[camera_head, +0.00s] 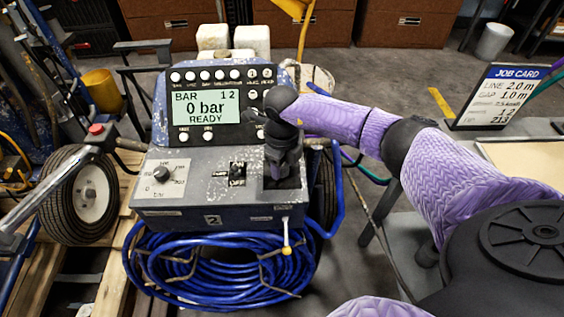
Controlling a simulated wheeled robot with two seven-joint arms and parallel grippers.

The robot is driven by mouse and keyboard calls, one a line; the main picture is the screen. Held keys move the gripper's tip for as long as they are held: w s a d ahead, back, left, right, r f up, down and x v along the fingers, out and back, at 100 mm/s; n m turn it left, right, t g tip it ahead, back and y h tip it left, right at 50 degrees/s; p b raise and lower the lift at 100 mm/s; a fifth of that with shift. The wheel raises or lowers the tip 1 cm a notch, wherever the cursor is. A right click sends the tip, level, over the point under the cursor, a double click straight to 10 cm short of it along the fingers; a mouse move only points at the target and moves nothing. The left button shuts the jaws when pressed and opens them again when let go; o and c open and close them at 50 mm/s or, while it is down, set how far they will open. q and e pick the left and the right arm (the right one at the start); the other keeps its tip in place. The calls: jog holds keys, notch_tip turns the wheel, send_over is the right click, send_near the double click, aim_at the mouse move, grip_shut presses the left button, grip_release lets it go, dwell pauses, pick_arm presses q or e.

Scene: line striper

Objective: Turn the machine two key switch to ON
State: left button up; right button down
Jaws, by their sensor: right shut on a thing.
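Machine two (160,212) stands in the middle, with a "2" label on its front face. Its display (207,108) reads "BAR 1 2, 0 bar, READY". My right arm comes in from the right, and its gripper (282,172) points down onto the right end of the grey control panel. It is shut on the key switch there. The gripper covers the key, so I cannot tell which position it is turned to. My left gripper is not in view.
On the same panel are a round dial (161,174) and a black switch (237,174). A yellow-tipped lever (286,250) sticks out in front. A blue hose coil (205,265) hangs below. A job card (508,97) stands on a table at right.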

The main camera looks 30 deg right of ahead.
aim_at(282, 167)
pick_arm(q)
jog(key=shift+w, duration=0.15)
pick_arm(e)
jog(key=shift+c, duration=1.1)
grip_release()
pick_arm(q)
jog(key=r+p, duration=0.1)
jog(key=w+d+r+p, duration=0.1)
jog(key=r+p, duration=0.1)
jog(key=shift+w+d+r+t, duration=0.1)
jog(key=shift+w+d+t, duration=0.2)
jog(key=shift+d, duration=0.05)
pick_arm(e)
notch_tip(282, 167, up, 10)
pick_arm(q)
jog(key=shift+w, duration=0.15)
